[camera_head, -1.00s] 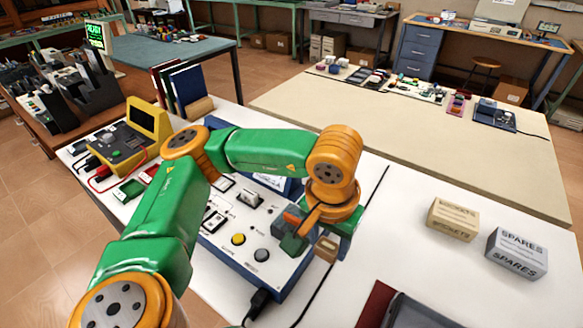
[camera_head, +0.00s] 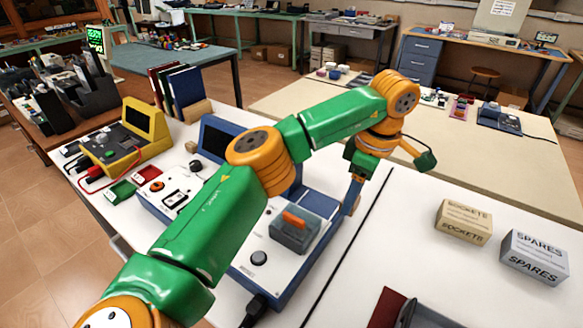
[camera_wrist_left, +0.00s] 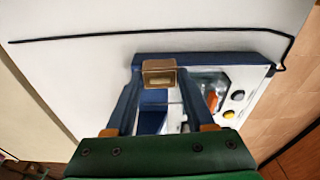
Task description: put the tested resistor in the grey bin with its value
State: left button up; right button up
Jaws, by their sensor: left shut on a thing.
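My left gripper (camera_head: 352,197) reaches over the blue and white tester (camera_head: 232,266) and points down beside its right edge. In the left wrist view its blue fingers are shut on a small tan block (camera_wrist_left: 159,72) with a paler face. The block may be the resistor, but no value can be read on it. The block shows only partly in the head view. A clear grey cover with an orange part (camera_head: 295,230) sits on the tester. I cannot make out a grey bin with a value. A dark grey object (camera_head: 432,316) is cut off at the bottom edge. My right gripper is not in view.
A tan SOCKETS box (camera_head: 463,221) and a grey SPARES box (camera_head: 534,257) stand at the right. A yellow meter (camera_head: 137,138) with a red lead stands at the left. A black cable crosses the white table. The tabletop right of the tester is mostly clear.

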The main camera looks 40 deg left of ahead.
pick_arm(q)
notch_tip(320, 180, down, 10)
jog(key=shift+r, duration=0.25)
jog(key=shift+f, duration=0.25)
jog(key=shift+f, duration=0.1)
jog(key=o, duration=1.3)
jog(key=shift+o, duration=0.2)
